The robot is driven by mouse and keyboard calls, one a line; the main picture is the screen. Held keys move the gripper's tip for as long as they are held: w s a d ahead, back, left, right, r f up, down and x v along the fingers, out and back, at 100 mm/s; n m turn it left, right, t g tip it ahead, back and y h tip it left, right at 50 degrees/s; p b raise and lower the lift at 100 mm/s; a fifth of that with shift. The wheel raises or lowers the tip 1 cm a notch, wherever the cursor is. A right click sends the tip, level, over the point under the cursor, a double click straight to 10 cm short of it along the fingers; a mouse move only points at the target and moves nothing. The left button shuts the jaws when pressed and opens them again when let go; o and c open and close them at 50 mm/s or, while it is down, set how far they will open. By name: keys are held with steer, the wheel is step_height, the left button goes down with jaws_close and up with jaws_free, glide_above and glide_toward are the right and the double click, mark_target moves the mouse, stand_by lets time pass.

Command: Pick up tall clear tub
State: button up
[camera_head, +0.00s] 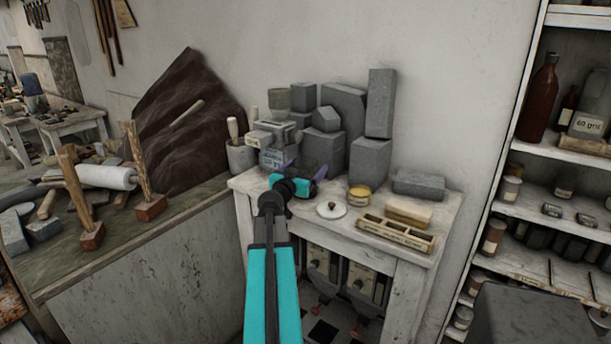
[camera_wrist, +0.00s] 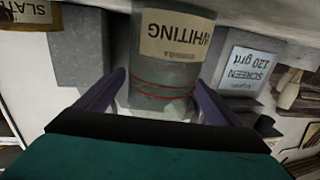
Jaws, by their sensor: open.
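A tall clear tub (camera_wrist: 160,75) with a cream WHITING label and red lines around it fills the middle of the wrist view. It appears upside down there. The purple fingers of my gripper (camera_wrist: 156,100) are spread, one on each side of it. The tub reaches in between them; I cannot tell whether either finger touches it. In the head view my gripper (camera_head: 305,173) is over the back of the white table, in front of grey blocks. I cannot clearly make out the tub in that view.
Grey blocks (camera_head: 343,115) crowd the back of the white table (camera_head: 300,222). A labelled SCREEN box (camera_wrist: 243,72) is close beside the tub. A yellow-lidded jar (camera_head: 359,194), a white lid (camera_head: 331,210) and a divided wooden tray (camera_head: 396,234) lie to the right.

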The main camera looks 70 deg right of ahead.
steer(key=shift+s+d+p, duration=0.1)
steer(key=shift+d+p, duration=0.3)
steer(key=shift+d, duration=0.9)
steer(key=c, duration=1.3)
steer(key=shift+a+r, duration=0.1)
steer(key=shift+a+r+b, duration=0.1)
steer(key=shift+r+b, duration=0.3)
steer(key=shift+b, duration=0.15)
step_height(320, 180, up, 6)
steer(key=shift+r+b, duration=0.1)
steer(key=shift+b, duration=0.5)
steer(key=shift+w+a+b, duration=0.85)
steer(key=shift+a+b, duration=0.25)
steer(key=shift+a, duration=2.05)
steer(key=shift+w+a+b, duration=0.9)
steer(key=shift+a+b, duration=0.25)
steer(key=shift+a, duration=2.05)
steer(key=shift+w+a+b, duration=0.85)
steer(key=shift+a+b, duration=0.25)
steer(key=shift+a, duration=2.05)
